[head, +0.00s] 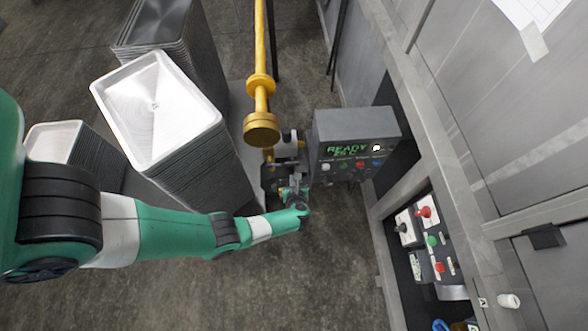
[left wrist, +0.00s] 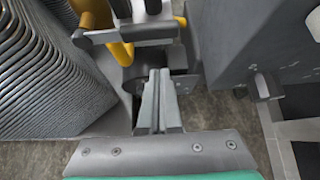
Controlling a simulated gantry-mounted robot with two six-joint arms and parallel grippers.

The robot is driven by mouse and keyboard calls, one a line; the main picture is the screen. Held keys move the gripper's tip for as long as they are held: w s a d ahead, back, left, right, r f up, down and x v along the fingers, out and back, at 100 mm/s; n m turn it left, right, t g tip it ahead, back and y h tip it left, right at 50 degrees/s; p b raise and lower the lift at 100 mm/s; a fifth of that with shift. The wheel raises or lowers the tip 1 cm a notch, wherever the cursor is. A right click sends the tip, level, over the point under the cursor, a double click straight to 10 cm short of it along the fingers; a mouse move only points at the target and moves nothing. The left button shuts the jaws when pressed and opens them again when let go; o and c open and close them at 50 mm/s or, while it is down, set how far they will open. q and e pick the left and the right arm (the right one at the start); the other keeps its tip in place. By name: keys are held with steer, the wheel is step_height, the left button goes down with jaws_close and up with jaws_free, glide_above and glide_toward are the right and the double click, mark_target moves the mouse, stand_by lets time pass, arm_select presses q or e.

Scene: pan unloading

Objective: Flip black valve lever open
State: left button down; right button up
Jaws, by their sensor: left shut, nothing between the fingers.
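The yellow pipe (head: 262,127) comes down to a dark valve assembly (head: 272,177) beside the control box. My left gripper (head: 286,190) is at the valve assembly in the head view. In the left wrist view its fingers (left wrist: 157,78) are shut together and empty, just below the black bar. I cannot tell whether the fingertips touch anything. My right gripper is not in view.
Stacks of metal pans (head: 155,105) stand left of the valve. A grey control box (head: 352,135) with a green "READY" display is close on the right. A cabinet with a button panel (head: 428,245) is further right. The floor in front is clear.

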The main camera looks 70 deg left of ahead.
mark_target(283, 164)
arm_select(q)
steer(key=a+f+b, duration=0.2)
steer(key=a+f, duration=0.1)
steer(key=shift+w+r+p, duration=0.25)
steer(key=shift+r+p, duration=0.45)
steer(key=shift+r, duration=0.45)
steer(key=shift+w+r+p, duration=0.2)
steer(key=shift+r+p, duration=0.45)
steer(key=shift+r, duration=0.45)
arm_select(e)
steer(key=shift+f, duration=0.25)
